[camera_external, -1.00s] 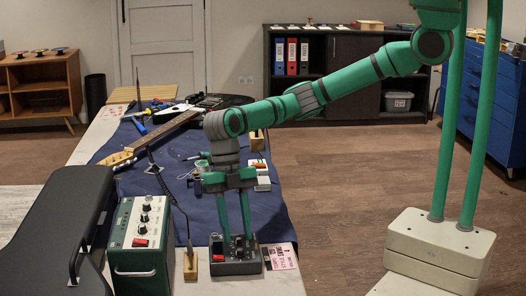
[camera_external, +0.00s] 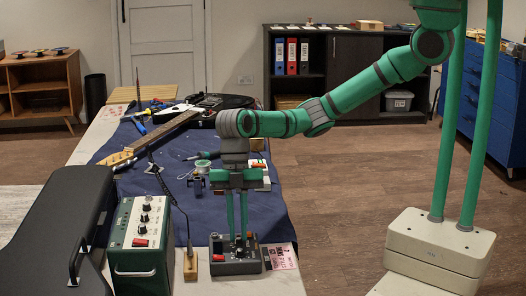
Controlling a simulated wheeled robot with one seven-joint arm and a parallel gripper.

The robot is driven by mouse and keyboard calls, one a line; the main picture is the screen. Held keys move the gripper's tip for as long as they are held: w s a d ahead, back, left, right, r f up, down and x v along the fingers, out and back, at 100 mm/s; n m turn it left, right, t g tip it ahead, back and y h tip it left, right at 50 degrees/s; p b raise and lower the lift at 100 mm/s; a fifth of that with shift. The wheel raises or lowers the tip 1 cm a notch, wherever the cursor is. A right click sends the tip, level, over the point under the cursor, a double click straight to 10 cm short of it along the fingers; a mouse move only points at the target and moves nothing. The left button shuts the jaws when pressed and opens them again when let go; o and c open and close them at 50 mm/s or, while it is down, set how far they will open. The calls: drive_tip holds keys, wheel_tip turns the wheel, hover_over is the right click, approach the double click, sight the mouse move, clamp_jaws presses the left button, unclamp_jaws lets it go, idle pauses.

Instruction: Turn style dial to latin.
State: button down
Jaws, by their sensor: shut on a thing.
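A dark grey box (camera_external: 226,266) with knobs and a red part on its top sits at the front of the bench, and a pink printed card (camera_external: 282,257) lies at its right side. My gripper (camera_external: 239,243) points straight down over this box, its two green fingers close together at a small dial on the top. The fingers are shut on the dial, which they mostly hide. The dial's markings and setting are too small to read.
A green amplifier-like box (camera_external: 143,238) with knobs stands left of the grey box, with a small wooden block (camera_external: 190,265) between them. A guitar (camera_external: 160,135) and tools lie on the blue cloth (camera_external: 262,212) behind. A black case (camera_external: 55,225) is at far left.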

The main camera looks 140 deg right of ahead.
drive_tip(key=m, duration=0.2)
drive_tip(key=m+t+h, duration=0.1)
drive_tip(key=m, duration=0.1)
drive_tip(key=shift+s+a+m, duration=0.15)
drive_tip(key=shift+a+m, duration=0.15)
drive_tip(key=shift+a, duration=0.1)
drive_tip(key=shift+a+m+h, duration=0.15)
drive_tip(key=shift+m+h, duration=0.75)
drive_tip(key=shift+m, duration=1)
drive_tip(key=c, duration=1.7)
unclamp_jaws()
drive_tip(key=shift+c, duration=0.2)
drive_tip(key=shift+r, duration=0.1)
drive_tip(key=v, duration=1)
drive_tip(key=shift+s+r, duration=0.25)
drive_tip(key=shift+s, duration=0.05)
drive_tip(key=shift+a, duration=0.1)
